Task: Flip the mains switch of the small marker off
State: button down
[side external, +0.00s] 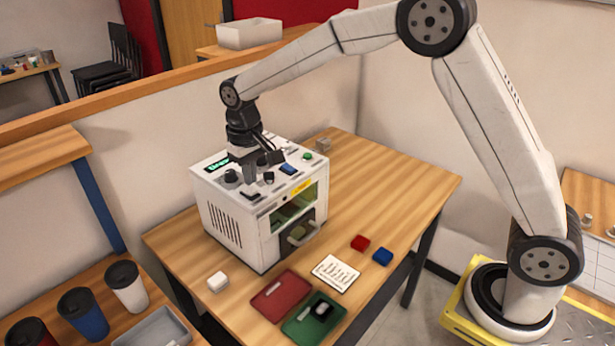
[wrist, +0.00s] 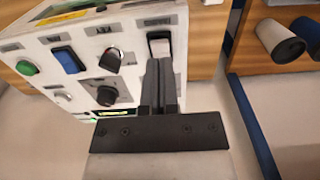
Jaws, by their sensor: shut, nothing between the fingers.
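The small marker (side external: 233,228) is a white box machine on the wooden table, with controls on its top panel. In the wrist view, a switch with a pale face and dark surround (wrist: 158,45), apparently the mains switch, sits near the panel's corner, just beyond my fingertips. My gripper (wrist: 160,65) is shut and empty, with its fingers pointing at this switch. I cannot tell whether they touch it. In the side view, my gripper (side external: 266,172) is low over the top panel and partly hides the controls. The switch's tilt is unclear.
A green button (wrist: 26,68), a blue switch (wrist: 68,60) and black knobs (wrist: 108,60) share the panel. A red tray (side external: 280,296), a green tray (side external: 314,318), a paper (side external: 336,272) and small blocks lie in front of the marker. The table's right part is clear.

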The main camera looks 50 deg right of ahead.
aim_at(253, 191)
jog(key=shift+f, duration=1.25)
dwell(1.2)
jog(key=shift+r, duration=3.55)
jog(key=shift+s, duration=0.1)
jog(key=shift+s+d+f, duration=0.3)
jog(key=shift+s+d, duration=0.05)
jog(key=shift+s, duration=0.1)
jog(key=s+d+f+t, duration=0.1)
jog(key=s+d+f, duration=0.1)
jog(key=s, duration=0.5)
jog(key=s+d+f, duration=0.2)
jog(key=s+f, duration=0.1)
jog(key=s, duration=0.4)
jog(key=s+d+f+t, duration=0.1)
jog(key=s+d+f, duration=0.2)
jog(key=s, duration=0.4)
jog(key=shift+f+t, duration=0.3)
jog(key=shift+f, duration=0.05)
